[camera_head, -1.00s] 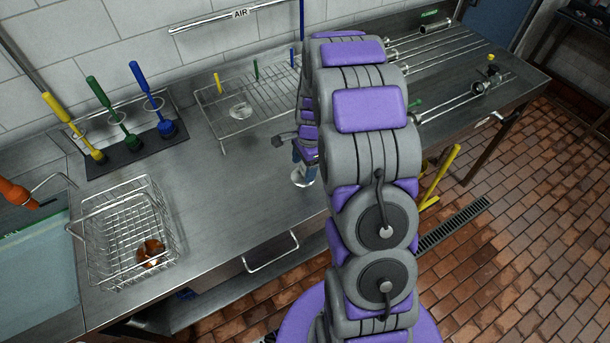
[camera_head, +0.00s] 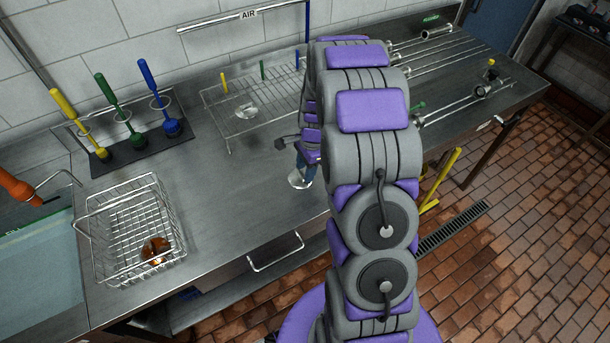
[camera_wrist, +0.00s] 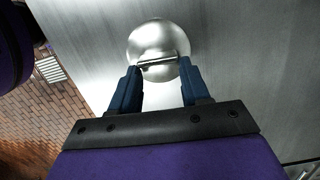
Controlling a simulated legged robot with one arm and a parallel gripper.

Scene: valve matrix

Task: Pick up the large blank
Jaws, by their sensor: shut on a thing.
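The large blank (camera_wrist: 157,35) is a shiny round metal disc with a short bar handle across it. In the wrist view, my gripper (camera_wrist: 160,66) has its two blue fingers shut on the ends of that bar. In the head view, the blank (camera_head: 299,181) shows below my gripper (camera_head: 303,168), over the front part of the steel bench, left of my arm. I cannot tell whether it touches the bench top. My arm hides part of the gripper.
A wire basket (camera_head: 128,230) holding an orange-brown piece (camera_head: 156,250) is at left. Coloured brushes (camera_head: 113,104) stand at the back left. Bare bench lies between basket and blank.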

